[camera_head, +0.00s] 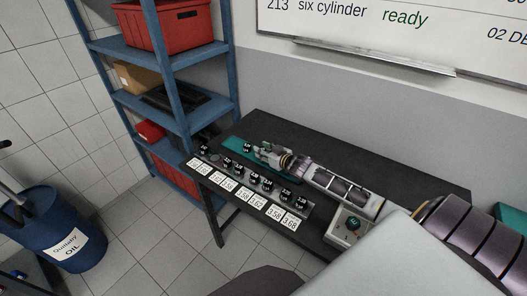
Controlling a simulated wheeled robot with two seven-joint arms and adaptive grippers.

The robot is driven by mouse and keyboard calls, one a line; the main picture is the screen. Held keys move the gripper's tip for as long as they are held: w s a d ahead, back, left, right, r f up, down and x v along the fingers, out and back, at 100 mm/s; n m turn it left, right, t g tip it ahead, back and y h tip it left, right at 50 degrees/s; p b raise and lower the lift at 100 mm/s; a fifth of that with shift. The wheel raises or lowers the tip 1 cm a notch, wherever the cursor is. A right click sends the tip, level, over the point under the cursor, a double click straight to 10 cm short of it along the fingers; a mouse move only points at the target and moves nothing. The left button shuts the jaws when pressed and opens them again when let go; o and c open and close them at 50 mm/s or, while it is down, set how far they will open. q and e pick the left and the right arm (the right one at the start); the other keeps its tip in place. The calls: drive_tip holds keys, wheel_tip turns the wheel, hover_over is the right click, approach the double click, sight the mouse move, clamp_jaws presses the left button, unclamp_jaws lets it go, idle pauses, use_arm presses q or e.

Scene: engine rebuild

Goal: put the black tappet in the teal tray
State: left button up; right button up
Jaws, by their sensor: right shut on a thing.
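My right gripper (262,153) reaches in from the right and points left, low over the teal tray (232,143) on the dark bench. It is shut on a small black tappet (247,147), which shows at its fingertips over the tray. I cannot tell whether the tappet touches the tray. Part of the tray is hidden under the gripper. Other black tappets (267,183) stand in a row on a grey rack along the bench's front edge, with white number cards in front. My left gripper is not in view.
A grey box with a dark green knob (352,224) stands on the bench (285,128) near my right forearm. Blue shelves (150,105) with red bins rise behind the bench's left end. A blue oil drum (62,235) stands on the floor at left. The bench's back strip is clear.

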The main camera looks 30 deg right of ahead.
drive_tip(key=shift+s+a+f, duration=0.1)
drive_tip(key=shift+s+f, duration=0.1)
drive_tip(key=shift+f, duration=0.35)
drive_tip(key=o, duration=1)
drive_tip(key=shift+s+f, duration=0.1)
drive_tip(key=shift+f, duration=0.15)
drive_tip(key=shift+r, duration=0.5)
drive_tip(key=shift+s+d+r, duration=0.15)
drive_tip(key=shift+s+r, duration=0.25)
drive_tip(key=shift+s, duration=0.2)
drive_tip(key=shift+s+d+r, duration=0.1)
drive_tip(key=shift+s+r, duration=0.3)
drive_tip(key=shift+s, duration=0.2)
drive_tip(key=shift+p+v, duration=0.3)
drive_tip(key=shift+v, duration=4.1)
drive_tip(key=shift+r, duration=0.15)
